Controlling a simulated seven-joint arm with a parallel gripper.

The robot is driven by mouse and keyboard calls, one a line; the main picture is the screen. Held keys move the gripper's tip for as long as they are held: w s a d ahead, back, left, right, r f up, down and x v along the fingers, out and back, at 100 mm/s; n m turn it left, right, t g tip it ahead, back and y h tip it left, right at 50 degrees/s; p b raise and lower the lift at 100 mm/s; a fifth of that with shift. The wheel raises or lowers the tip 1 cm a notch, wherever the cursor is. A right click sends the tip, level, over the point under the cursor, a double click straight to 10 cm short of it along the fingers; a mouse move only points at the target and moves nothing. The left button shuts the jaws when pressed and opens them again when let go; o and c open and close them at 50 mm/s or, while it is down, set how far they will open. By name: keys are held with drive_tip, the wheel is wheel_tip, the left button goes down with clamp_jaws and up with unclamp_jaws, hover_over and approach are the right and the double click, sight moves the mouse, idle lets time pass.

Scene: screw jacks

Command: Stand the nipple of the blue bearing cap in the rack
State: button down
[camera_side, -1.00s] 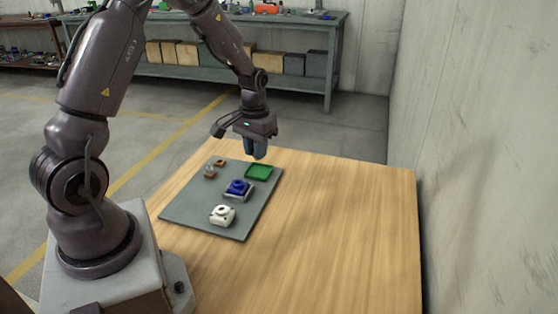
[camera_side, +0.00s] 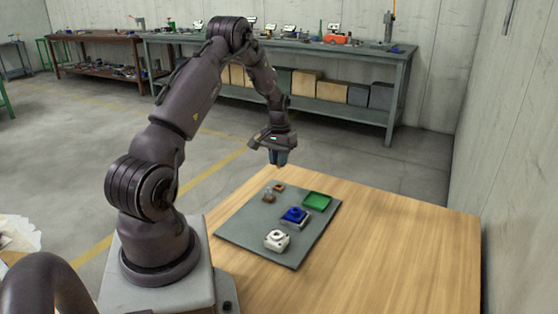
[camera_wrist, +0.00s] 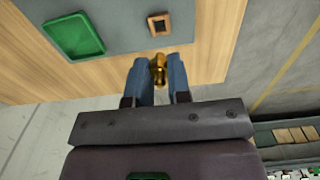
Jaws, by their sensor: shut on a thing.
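My gripper (camera_side: 278,163) is in the air above the far edge of the grey board. In the wrist view my gripper (camera_wrist: 159,75) is shut on a small brass nipple (camera_wrist: 158,67), which shows between the blue fingers. In the wrist view the brown block (camera_wrist: 158,24) lies just beyond the fingertips, apart from the nipple.
A green tray (camera_side: 317,200) lies on the far right of the grey board (camera_side: 245,231). A second brown piece (camera_side: 268,196) stands close to the first, its details too small to tell. A white cap (camera_side: 277,240) sits nearer. The wooden table is clear to the right.

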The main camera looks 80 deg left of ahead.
drive_tip(key=shift+f, duration=0.15)
drive_tip(key=shift+f, duration=2.4)
drive_tip(key=shift+f, duration=1.1)
drive_tip(key=c, duration=1)
unclamp_jaws()
wheel_tip(320, 180, up, 13)
